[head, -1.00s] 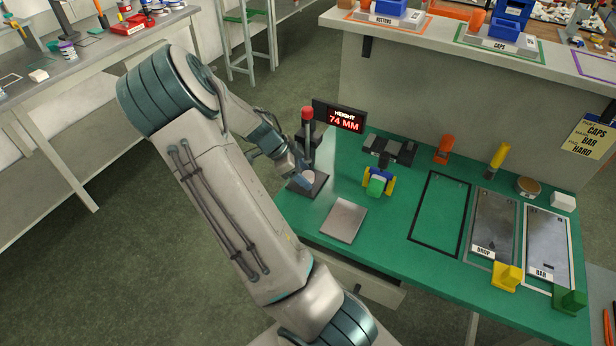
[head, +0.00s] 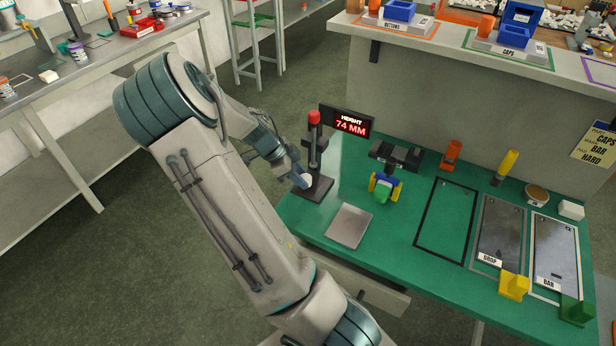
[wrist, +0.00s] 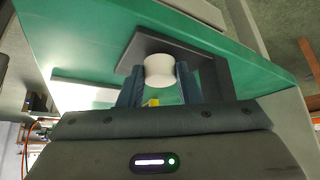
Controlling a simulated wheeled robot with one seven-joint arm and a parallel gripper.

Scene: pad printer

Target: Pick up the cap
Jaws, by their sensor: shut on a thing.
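The cap is a small white round piece (wrist: 160,70) held between the two blue-grey fingers of my gripper (wrist: 160,84) in the wrist view. In the head view my gripper (head: 298,178) is at the dark base of the height gauge (head: 316,190), and the white cap (head: 306,180) shows at its fingertips. The gripper is shut on the cap. I cannot tell whether the cap still touches the gauge base.
The height display (head: 347,122) behind the gauge reads 74 MM. A grey plate (head: 348,226) lies to the right on the green table. A pad printer (head: 394,160) stands beyond it, with trays marked DROP (head: 500,232) and BAR (head: 556,250) further right.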

